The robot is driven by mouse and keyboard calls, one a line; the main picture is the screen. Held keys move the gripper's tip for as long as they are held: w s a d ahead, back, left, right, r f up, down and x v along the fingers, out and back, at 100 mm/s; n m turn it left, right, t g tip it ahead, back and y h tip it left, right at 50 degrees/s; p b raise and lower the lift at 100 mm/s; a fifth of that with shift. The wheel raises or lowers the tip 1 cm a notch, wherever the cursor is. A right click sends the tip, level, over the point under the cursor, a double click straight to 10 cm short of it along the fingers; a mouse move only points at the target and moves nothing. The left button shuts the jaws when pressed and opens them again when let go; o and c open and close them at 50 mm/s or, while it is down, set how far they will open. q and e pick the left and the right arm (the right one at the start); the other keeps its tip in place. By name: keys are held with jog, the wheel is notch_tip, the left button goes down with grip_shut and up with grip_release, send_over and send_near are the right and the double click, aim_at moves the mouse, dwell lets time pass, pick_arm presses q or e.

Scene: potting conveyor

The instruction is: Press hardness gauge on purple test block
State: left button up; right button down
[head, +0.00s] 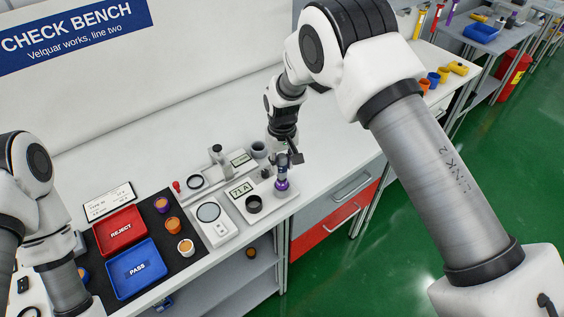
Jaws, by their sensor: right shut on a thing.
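My right gripper (286,157) is shut on the hardness gauge (282,171), a small grey upright tool, over the right end of the test station. The purple test block (281,185) is directly under the gauge, on a pale base. The gauge's lower end seems to meet the block, but at this size I cannot tell how firmly. A display (240,189) beside it reads what looks like 71 A. My left arm comes in at the left edge, and its gripper is out of view.
A black cup (254,204) is left of the block, near a scale (211,223). A red REJECT tray (120,231) and a blue PASS tray (136,268) lie on a dark mat with small purple, orange and white pots. A grey cup (258,150) stands behind.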

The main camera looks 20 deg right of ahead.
jog(key=shift+w+r+p, duration=0.1)
jog(key=shift+r+p, duration=2.1)
jog(key=shift+r, duration=0.75)
